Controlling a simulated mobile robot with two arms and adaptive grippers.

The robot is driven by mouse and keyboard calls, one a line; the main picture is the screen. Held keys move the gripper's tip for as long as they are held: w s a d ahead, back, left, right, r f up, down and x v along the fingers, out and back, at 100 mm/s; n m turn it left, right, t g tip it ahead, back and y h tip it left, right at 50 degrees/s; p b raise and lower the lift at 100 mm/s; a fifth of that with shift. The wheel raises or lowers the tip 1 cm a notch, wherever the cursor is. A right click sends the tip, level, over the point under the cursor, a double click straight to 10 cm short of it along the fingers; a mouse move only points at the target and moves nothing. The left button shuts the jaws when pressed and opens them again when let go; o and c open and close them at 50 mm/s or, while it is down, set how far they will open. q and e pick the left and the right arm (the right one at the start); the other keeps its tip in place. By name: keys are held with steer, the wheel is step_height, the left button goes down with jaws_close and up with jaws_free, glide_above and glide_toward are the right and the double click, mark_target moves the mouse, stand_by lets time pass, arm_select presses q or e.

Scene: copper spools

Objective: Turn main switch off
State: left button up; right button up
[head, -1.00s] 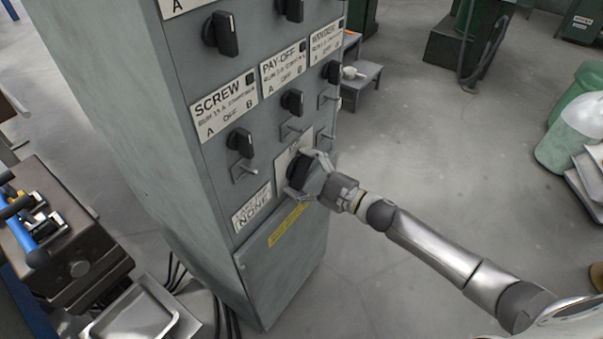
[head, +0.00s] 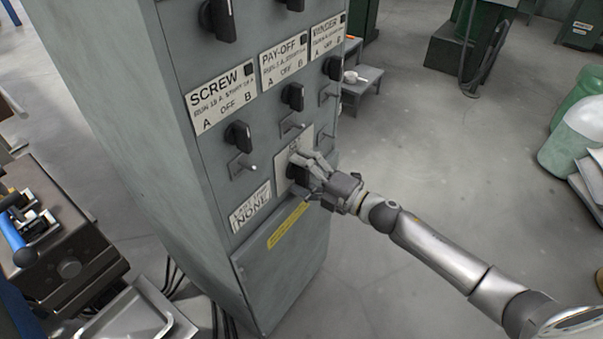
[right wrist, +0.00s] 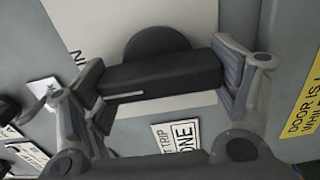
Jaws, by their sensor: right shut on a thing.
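The main switch is a large black rotary knob (head: 294,173) on a pale plate (head: 309,137), low on the front of the grey cabinet. My right gripper (head: 306,171) is at this knob, with its fingers around the handle and hiding much of it. In the right wrist view the black handle (right wrist: 165,74) lies across the picture, with a white line near its left end. The fingers of my right gripper (right wrist: 162,79) are shut on its two ends. The plate's lettering is mostly hidden. My left gripper is not in view.
The grey cabinet (head: 130,110) carries smaller black knobs (head: 238,136) and toggle levers (head: 243,167) close above and left. A "NONE" sign (head: 251,207) and yellow label (head: 288,225) are nearby.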

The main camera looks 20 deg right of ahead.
stand_by(0.5)
steer(key=o, duration=0.9)
steer(key=shift+o, duration=0.2)
steer(key=v, duration=1.2)
steer(key=shift+f, duration=0.1)
